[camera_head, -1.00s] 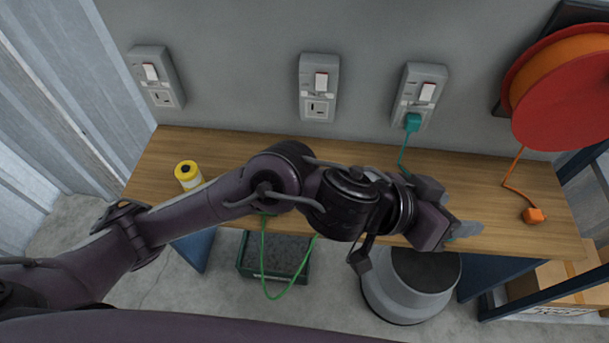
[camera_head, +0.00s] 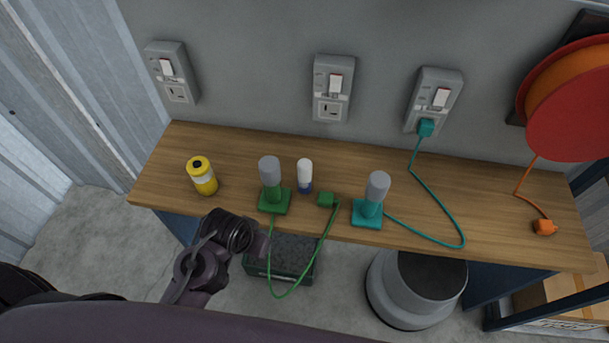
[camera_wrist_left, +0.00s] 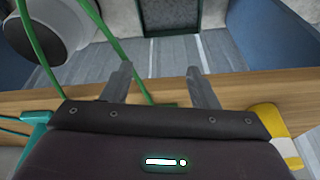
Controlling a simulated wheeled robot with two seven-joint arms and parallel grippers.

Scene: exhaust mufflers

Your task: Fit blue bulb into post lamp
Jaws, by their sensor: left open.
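The blue bulb (camera_head: 305,177), with a white top and blue base, stands upright on the wooden bench in the head view. To its left is a green post lamp (camera_head: 275,200) with a grey cylindrical top. To its right is a teal post lamp (camera_head: 369,213), also with a grey top. My left gripper (camera_wrist_left: 160,88) is open and empty in the wrist view, near the bench's front edge. In the head view my left arm is folded low in front of the bench, apart from the bulb; its fingers are not clear there. My right gripper is not in view.
A yellow can (camera_head: 202,177) stands at the bench's left. A green plug (camera_head: 326,199) lies between bulb and teal lamp, its cord hanging below the edge. The teal plug (camera_head: 425,128) is in the right wall socket. An orange plug (camera_head: 544,227) lies at the right end.

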